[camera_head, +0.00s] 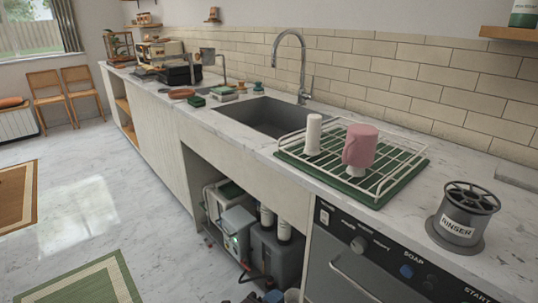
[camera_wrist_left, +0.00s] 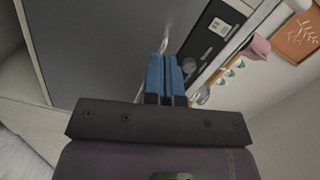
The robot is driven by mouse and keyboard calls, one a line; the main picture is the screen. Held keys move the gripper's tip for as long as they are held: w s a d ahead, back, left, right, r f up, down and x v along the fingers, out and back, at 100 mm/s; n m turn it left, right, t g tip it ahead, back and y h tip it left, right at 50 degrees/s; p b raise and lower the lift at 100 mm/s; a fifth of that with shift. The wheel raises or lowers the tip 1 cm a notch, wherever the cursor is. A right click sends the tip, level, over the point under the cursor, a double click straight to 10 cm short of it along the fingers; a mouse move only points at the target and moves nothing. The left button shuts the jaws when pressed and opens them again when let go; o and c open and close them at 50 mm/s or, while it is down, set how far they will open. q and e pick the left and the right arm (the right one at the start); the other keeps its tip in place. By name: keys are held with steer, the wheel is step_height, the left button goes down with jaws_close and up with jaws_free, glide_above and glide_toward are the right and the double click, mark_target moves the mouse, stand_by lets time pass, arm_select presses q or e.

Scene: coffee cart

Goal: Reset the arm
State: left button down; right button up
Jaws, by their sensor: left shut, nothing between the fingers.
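My left gripper (camera_wrist_left: 165,62) shows in the left wrist view, with its two blue fingers together and nothing between them. It points toward a grey appliance front (camera_wrist_left: 105,45) with a handle and a dark control panel; I cannot tell the gap between them. No part of my arms can be made out with certainty in the head view. My right gripper is in neither view.
A white wire rack (camera_head: 397,163) with a pink cup (camera_head: 361,145) stands on the counter beside the sink (camera_head: 262,117). A grey rinser (camera_head: 463,215) is at the right. The appliance (camera_head: 350,270) is below.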

arm_select(q)
steer(key=s+a+r+n+g+y+p, duration=0.1)
steer(key=s+a+r+n+y+p, duration=0.2)
steer(key=s+a+n, duration=2)
steer(key=s+a+y+p, duration=0.5)
steer(key=s+a+y, duration=0.1)
steer(key=s+y, duration=0.2)
steer(key=shift+s+r+g+y, duration=0.15)
steer(key=shift+r+g+y, duration=0.2)
steer(key=shift+y, duration=0.25)
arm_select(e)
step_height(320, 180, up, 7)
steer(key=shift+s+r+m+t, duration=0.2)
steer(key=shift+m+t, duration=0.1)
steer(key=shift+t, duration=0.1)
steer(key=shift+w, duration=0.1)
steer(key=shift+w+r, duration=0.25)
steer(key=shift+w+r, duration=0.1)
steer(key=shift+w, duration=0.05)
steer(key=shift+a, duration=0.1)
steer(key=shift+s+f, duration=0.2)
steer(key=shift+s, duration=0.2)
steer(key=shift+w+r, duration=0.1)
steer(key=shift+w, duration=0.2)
